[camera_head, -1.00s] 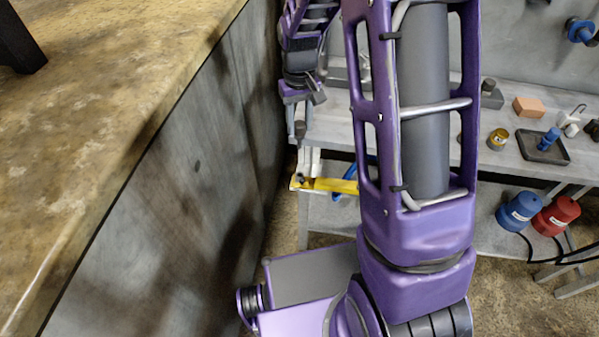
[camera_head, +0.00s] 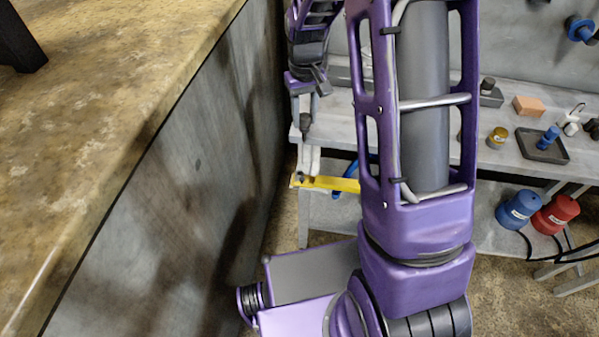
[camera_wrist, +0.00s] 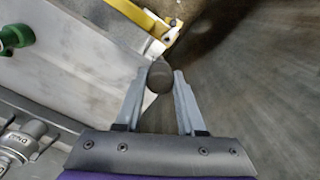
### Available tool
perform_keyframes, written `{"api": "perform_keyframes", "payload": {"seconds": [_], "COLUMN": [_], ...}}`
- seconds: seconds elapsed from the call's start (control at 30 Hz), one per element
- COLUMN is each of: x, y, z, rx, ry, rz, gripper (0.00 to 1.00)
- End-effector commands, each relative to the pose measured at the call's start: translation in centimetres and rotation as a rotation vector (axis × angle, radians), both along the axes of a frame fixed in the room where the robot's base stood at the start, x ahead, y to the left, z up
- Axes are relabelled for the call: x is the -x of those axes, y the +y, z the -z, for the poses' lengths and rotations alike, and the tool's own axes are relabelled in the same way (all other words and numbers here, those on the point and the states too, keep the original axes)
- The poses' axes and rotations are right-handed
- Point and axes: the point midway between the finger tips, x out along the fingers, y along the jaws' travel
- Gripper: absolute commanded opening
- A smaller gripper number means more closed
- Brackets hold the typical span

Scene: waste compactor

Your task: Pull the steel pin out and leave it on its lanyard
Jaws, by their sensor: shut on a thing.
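My gripper (camera_head: 305,114) is at the upper left of the arm in the head view, pointing down. It is shut on a dark rounded knob (camera_wrist: 160,77), which shows between the fingertips in the wrist view. I take the knob to be the head of the steel pin; in the head view it (camera_head: 305,122) sits above pale upright pieces (camera_head: 308,160) at the end of a yellow bar (camera_head: 335,184). The yellow bar also shows in the wrist view (camera_wrist: 128,10). The pin's shank is not clear, and I cannot tell whether it is still in its hole. I cannot make out the lanyard.
A tall grey panel (camera_head: 190,170) stands close left of my gripper. A grey bench (camera_head: 500,110) behind holds an orange block (camera_head: 528,105), a black tray (camera_head: 543,146) and other small items. Blue (camera_head: 519,209) and red (camera_head: 555,214) canisters stand on the lower shelf.

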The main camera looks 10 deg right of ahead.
Motion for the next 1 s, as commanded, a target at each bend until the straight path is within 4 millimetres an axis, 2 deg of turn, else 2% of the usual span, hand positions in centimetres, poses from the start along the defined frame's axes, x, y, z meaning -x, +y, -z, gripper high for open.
{"api": "perform_keyframes", "payload": {"seconds": [1.0], "x": [-2.6], "y": [-3.2], "z": [0.0], "rx": [0.0], "ry": [0.001], "rz": [0.001], "gripper": [0.0]}}
